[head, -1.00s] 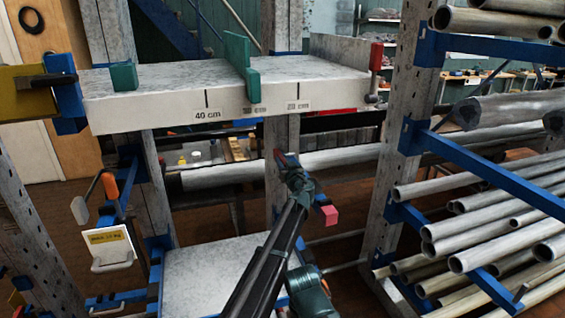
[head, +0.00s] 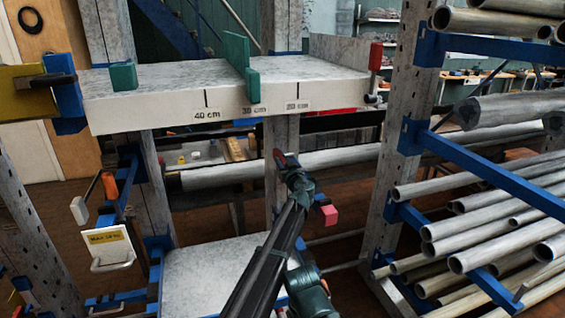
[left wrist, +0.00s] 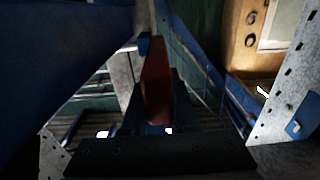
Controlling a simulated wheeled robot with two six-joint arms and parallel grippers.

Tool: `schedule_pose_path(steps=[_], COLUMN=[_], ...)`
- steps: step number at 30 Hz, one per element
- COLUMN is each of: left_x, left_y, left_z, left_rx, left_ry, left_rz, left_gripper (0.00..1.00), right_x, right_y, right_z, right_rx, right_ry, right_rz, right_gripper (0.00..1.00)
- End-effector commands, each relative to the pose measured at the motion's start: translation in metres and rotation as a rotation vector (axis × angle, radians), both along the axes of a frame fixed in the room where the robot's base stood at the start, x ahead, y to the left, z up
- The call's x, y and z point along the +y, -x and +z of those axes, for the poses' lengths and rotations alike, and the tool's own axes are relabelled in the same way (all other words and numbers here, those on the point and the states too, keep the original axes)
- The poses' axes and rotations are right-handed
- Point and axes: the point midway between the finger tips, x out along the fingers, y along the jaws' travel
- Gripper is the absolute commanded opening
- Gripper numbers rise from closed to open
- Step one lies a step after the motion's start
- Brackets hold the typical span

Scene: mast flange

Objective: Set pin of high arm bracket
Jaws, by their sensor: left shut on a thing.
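My left gripper (head: 284,163) is in the middle of the head view, in front of a grey upright below the long shelf. In the left wrist view, a dark red flat handle (left wrist: 156,82) stands between its two dark fingers (left wrist: 152,112), and the gripper is shut on it. A blue arm with a pinkish-red end block (head: 330,214) shows just right of my wrist. Whether the pin sits in a hole is hidden. My right gripper is not in view.
A grey shelf (head: 180,118) with centimetre marks and a green divider (head: 237,60) spans above the gripper. A rack of metal pipes (head: 490,190) stands at right. Blue brackets and an orange handle (head: 109,186) are at left. A lower grey shelf (head: 200,275) lies below.

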Motion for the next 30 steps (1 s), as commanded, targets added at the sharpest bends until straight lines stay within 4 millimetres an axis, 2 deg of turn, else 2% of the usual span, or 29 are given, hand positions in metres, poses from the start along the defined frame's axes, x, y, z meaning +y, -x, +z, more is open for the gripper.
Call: schedule_pose_path(steps=[14, 17, 24, 30], left_x=[0.002, 0.012, 0.050, 0.053], left_y=[0.001, 0.005, 0.018, 0.017], left_z=[0.000, 0.000, 0.000, 0.000], left_rx=[0.000, 0.000, 0.000, 0.001], left_ry=[0.001, 0.000, 0.000, 0.000], left_rz=[-0.001, 0.000, 0.002, 0.002], left_gripper=[0.00, 0.00, 0.00, 0.00], right_x=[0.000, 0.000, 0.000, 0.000], right_y=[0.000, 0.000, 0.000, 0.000], right_z=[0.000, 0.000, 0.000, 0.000], right_rx=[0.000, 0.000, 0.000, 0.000], right_ry=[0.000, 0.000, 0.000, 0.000], right_rz=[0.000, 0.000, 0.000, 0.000], right_gripper=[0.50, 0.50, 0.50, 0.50])
